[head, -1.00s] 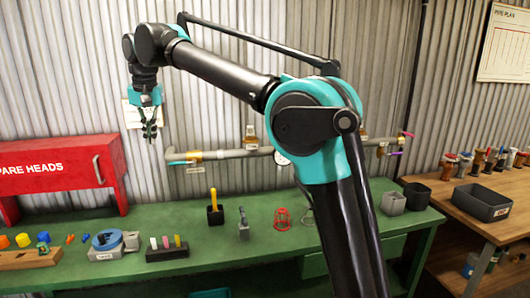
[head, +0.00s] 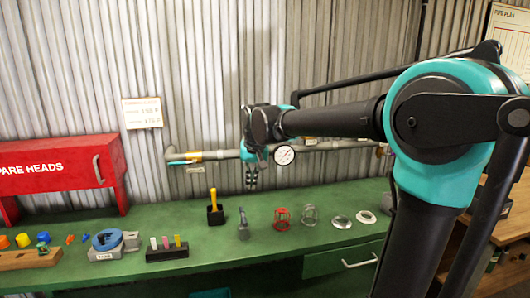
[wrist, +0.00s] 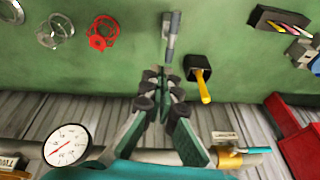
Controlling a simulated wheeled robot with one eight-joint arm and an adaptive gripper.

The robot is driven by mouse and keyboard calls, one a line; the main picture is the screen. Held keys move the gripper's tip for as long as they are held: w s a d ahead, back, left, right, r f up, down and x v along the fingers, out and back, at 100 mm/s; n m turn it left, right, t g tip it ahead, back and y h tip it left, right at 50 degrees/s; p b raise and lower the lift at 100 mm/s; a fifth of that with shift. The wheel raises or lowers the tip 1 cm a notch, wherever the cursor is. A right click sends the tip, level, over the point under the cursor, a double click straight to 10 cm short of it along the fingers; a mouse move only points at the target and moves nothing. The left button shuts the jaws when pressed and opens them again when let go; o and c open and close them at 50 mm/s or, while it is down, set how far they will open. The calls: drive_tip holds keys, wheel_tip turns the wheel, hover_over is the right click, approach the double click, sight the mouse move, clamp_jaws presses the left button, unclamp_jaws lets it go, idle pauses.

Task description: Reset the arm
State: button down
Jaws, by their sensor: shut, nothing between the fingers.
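My gripper (head: 251,178) hangs above the back of the green workbench (head: 190,222), in front of the wall pipe. Its fingers point down. In the wrist view the fingers of my gripper (wrist: 158,90) are close together with nothing between them. My arm reaches in from the right and hides part of the wall and the right side of the bench.
A pipe with a gauge (head: 284,155) runs along the wall close behind my gripper. A red box (head: 60,172) stands at left.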

drive_tip(key=s+d+f+m+t+h, duration=0.1)
drive_tip(key=s+d+f, duration=2)
drive_tip(key=d+f, duration=0.1)
drive_tip(key=shift+d, duration=0.85)
